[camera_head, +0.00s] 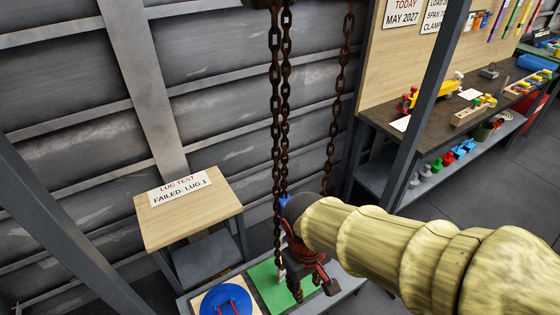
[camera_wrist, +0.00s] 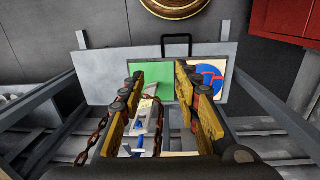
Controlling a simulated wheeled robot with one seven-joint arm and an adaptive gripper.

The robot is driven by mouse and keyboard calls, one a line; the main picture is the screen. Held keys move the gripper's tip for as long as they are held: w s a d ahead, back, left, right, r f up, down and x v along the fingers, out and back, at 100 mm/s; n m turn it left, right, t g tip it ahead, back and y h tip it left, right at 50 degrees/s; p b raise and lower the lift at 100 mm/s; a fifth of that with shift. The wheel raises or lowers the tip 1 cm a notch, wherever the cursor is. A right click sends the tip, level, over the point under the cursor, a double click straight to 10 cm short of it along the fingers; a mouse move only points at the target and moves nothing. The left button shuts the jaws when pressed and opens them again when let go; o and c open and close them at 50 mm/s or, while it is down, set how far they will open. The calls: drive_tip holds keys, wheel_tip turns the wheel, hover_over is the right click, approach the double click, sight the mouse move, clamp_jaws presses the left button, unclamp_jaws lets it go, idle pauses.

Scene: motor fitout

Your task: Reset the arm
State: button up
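My gripper (camera_wrist: 160,100) is in the wrist view, with its two yellow-and-black fingers spread apart. A pale grey piece with a blue mark (camera_wrist: 142,132) shows between them; a gap is visible on its right, and I cannot tell its depth. A rusty chain (camera_wrist: 92,135) runs beside the left finger. In the head view my arm in its yellow sleeve (camera_head: 400,245) reaches in from the right. Its end is beside the hanging chains (camera_head: 277,120), close to a dark red part (camera_head: 302,250) that I cannot clearly identify. The fingertips are not clearly visible there.
Below is a low grey bench with a green mat (camera_head: 264,283) and a blue disc (camera_head: 226,302) with red handles. A wooden-topped stand (camera_head: 190,222) bears a lug test sign (camera_head: 181,187). A cluttered workbench (camera_head: 440,130) stands right, behind a grey post (camera_head: 432,90).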

drive_tip(key=s+d+r+m+t, duration=0.2)
drive_tip(key=d+r+m+t, duration=0.3)
drive_tip(key=d+r, duration=0.7)
drive_tip(key=shift+s+d+r+m+y, duration=0.15)
drive_tip(key=shift+d+r+m+y, duration=0.25)
drive_tip(key=shift+r+m, duration=0.15)
drive_tip(key=shift+r, duration=0.1)
drive_tip(key=shift+c, duration=0.5)
idle(0.5)
